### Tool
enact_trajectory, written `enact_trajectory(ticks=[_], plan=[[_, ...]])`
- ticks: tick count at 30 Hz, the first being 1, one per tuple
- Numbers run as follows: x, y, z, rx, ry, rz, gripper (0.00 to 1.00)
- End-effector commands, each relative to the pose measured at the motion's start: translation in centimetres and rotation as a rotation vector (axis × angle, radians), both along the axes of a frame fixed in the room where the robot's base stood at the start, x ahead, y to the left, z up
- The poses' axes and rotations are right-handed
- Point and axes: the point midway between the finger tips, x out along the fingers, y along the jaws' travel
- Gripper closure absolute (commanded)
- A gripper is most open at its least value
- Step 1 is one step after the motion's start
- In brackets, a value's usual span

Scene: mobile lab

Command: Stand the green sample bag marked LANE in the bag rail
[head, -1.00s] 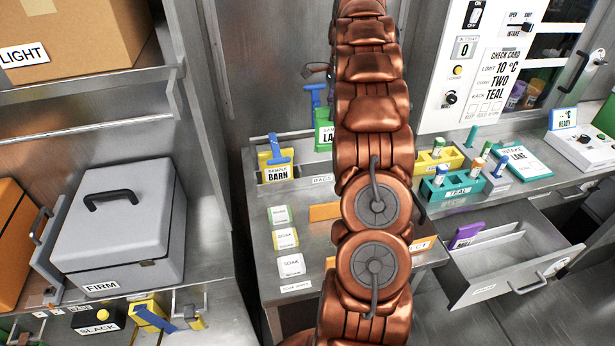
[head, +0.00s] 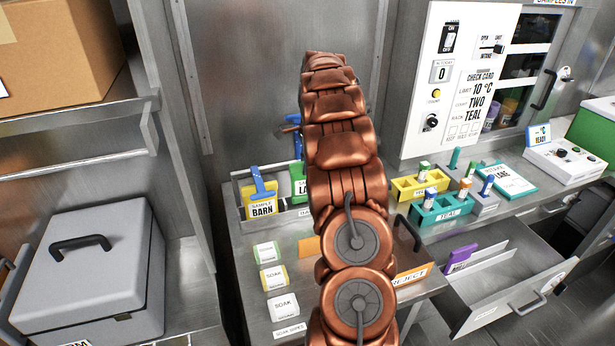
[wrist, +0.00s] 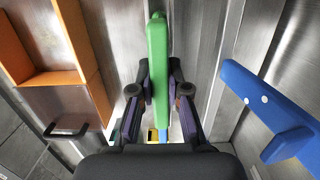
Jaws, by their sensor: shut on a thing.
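The green sample bag (head: 298,183), with only "LA" of its label readable, shows upright at the left edge of my arm. It is at the bag rail (head: 240,192), beside the yellow BARN bag (head: 262,206). My arm hides its right part and lower edge, so I cannot tell whether it is seated. In the wrist view my gripper (wrist: 158,82) is shut on a green upright piece (wrist: 157,45) of the bag. In the head view the gripper is mostly hidden behind my arm.
A blue T-shaped piece (wrist: 262,105) is close on the right in the wrist view, with an orange tray (wrist: 55,78) at left. Soak wipes (head: 274,277) lie in front of the rail. The yellow rack (head: 420,186), teal rack (head: 440,208) and open drawer (head: 500,270) are right.

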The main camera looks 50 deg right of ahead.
Motion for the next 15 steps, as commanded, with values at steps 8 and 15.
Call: enact_trajectory(ticks=[8, 15], plan=[[-0.2, -0.1, -2.2, 0.003, 0.003, -0.004, 1.00], [-0.1, -0.2, -4.7, -0.001, -0.001, -0.003, 1.00]])
